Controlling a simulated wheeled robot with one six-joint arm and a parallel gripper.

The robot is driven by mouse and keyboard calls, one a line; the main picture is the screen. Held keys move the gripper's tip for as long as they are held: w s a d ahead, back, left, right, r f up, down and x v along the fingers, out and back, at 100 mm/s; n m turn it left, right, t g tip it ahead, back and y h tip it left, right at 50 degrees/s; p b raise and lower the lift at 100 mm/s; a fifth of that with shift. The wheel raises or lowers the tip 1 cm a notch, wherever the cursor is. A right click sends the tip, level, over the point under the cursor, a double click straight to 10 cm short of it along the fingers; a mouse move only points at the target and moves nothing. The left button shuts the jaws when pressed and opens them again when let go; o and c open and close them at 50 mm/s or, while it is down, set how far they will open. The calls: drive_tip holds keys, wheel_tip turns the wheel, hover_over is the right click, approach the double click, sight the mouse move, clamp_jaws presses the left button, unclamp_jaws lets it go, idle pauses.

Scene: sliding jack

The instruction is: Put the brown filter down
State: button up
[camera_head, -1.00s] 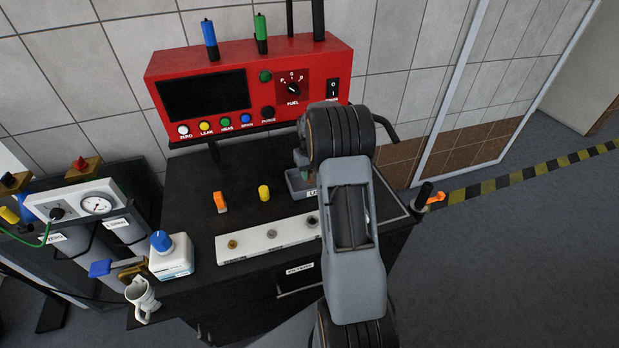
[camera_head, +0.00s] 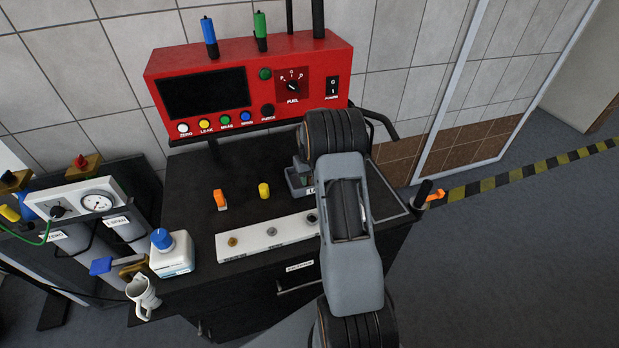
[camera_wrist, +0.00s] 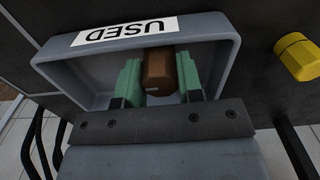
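The brown filter (camera_wrist: 158,72) is between the two green fingers of my gripper (camera_wrist: 159,80) in the wrist view. Both fingers appear to touch its sides, so my gripper looks shut on it. The filter is over or inside the grey tray labelled USED (camera_wrist: 221,30); whether it touches the tray floor cannot be told. In the head view the tray (camera_head: 293,184) is partly hidden behind my arm, and the filter is hidden.
A yellow filter (camera_head: 264,190) and an orange piece (camera_head: 220,199) stand left of the tray. A white holder strip (camera_head: 262,240) lies in front. The red analyser (camera_head: 250,80) is behind. A white bottle (camera_head: 171,254) and mug (camera_head: 143,296) are at the left.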

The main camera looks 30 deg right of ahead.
drive_tip(key=o, duration=0.4)
drive_tip(key=shift+r, duration=0.15)
wheel_tip(320, 180, up, 12)
drive_tip(key=s+a+r+t, duration=0.1)
drive_tip(key=s+a+r, duration=0.2)
drive_tip(key=a+r, duration=0.3)
drive_tip(key=s+a+t, duration=0.1)
drive_tip(key=s+a, duration=0.4)
drive_tip(key=s, duration=0.1)
drive_tip(key=s+a+r+n+t, duration=0.1)
drive_tip(key=s+a, duration=0.4)
drive_tip(key=s, duration=0.2)
drive_tip(key=s+a+n+t, duration=0.1)
drive_tip(key=s+a, duration=0.4)
drive_tip(key=s, duration=0.1)
drive_tip(key=shift+s+a+r+b, duration=0.25)
drive_tip(key=shift+s+r+b, duration=0.05)
drive_tip(key=shift+s+r, duration=0.1)
drive_tip(key=shift+w, duration=0.1)
